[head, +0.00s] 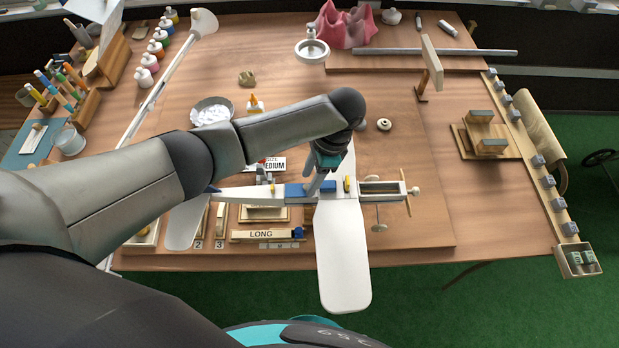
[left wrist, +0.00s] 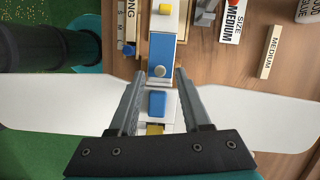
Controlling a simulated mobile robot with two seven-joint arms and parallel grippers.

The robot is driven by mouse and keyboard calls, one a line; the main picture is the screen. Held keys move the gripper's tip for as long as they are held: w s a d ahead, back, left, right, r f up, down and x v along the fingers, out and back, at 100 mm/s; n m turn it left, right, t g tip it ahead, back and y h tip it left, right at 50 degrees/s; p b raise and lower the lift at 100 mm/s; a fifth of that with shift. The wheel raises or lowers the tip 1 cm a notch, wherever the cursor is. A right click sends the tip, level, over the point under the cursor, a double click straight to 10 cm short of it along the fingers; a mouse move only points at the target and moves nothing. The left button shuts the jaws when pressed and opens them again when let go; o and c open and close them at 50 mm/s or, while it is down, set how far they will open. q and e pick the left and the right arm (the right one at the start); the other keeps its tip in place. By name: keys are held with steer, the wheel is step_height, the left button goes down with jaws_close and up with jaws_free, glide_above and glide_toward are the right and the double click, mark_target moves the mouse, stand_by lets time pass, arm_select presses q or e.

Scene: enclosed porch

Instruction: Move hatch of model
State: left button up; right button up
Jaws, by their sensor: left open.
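The model is a white aeroplane whose wing (head: 342,262) also shows in the left wrist view (left wrist: 262,112). Its hatch appears to be the long blue panel (head: 294,190) on the narrow body, with a small round knob at one end in the left wrist view (left wrist: 162,48). A smaller blue block (left wrist: 157,103) sits on the body beyond the knob. My left gripper (head: 314,190) points down over the body. Contact with the knob cannot be told.
A "LONG" tray (head: 262,235) and a "MEDIUM" size sign (head: 275,166) lie close beside the model. The board right of the model's nose is mostly clear.

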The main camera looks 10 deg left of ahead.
arm_select(q)
steer(key=p+v, duration=0.2)
steer(key=v, duration=1.2)
